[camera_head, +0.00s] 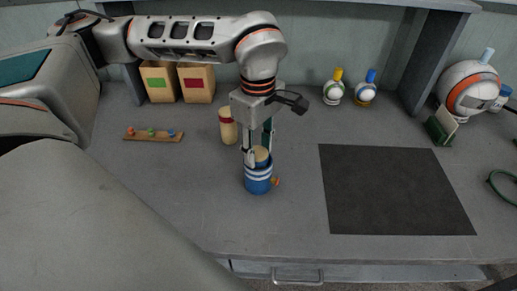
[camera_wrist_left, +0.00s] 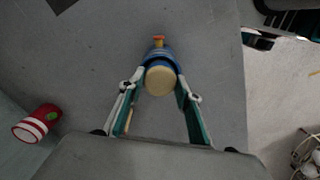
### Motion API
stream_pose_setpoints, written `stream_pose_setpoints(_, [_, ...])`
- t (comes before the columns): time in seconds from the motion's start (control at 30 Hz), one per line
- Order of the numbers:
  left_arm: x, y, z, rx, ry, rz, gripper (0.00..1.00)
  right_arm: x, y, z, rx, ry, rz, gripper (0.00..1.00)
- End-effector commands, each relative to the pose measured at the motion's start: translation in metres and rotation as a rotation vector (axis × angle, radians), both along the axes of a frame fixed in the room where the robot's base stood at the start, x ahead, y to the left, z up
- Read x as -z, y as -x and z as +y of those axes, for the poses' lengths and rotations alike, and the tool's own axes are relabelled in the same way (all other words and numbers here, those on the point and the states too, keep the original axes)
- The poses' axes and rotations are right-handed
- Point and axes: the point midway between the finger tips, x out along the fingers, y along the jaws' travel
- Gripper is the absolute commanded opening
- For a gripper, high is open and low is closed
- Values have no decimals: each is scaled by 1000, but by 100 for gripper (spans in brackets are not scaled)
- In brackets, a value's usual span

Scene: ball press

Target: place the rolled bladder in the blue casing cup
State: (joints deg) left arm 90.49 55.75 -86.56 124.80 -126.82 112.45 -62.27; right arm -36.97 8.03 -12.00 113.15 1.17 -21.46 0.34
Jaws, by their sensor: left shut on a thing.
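The blue casing cup (camera_head: 258,184) with white bands stands upright on the bench, left of the dark mat; it also shows in the left wrist view (camera_wrist_left: 159,54). A small orange part sticks out from its side. The rolled bladder (camera_head: 261,154), a tan roll, stands upright at the cup's mouth. Its round tan end (camera_wrist_left: 160,81) faces the left wrist camera. My left gripper (camera_head: 258,160) points down over the cup, its fingers shut on the roll from both sides. How deep the roll sits is hidden by fingers and cup wall. My right gripper is not seen.
A tan cylinder with a red band (camera_head: 228,127) stands close behind the cup. A wooden strip with coloured knobs (camera_head: 153,135) lies left. A dark mat (camera_head: 395,190) lies right, empty. Two boxes and two capped bottles stand at the back. A red striped cup (camera_wrist_left: 37,123) shows in the wrist view.

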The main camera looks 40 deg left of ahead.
Motion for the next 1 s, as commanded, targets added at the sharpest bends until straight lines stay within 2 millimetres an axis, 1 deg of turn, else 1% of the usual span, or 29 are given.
stream_pose_setpoints(0.37, [5, 0, 0, 1, 0, -2, 5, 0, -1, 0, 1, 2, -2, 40])
stream_pose_setpoints(0.4, [5, 0, 0, 1, 0, -2, 36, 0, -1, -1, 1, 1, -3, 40])
stream_pose_setpoints(0.47, [5, 0, 0, 1, 0, -2, 50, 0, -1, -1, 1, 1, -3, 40])
stream_pose_setpoints(0.83, [2, 0, 0, 1, 0, -3, 50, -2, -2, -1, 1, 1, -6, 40])
stream_pose_setpoints(0.93, [-6, -1, 0, 0, 0, -5, 50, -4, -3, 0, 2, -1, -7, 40])
stream_pose_setpoints(1.0, [-16, -2, 0, 1, 1, -7, 50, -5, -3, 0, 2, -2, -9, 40])
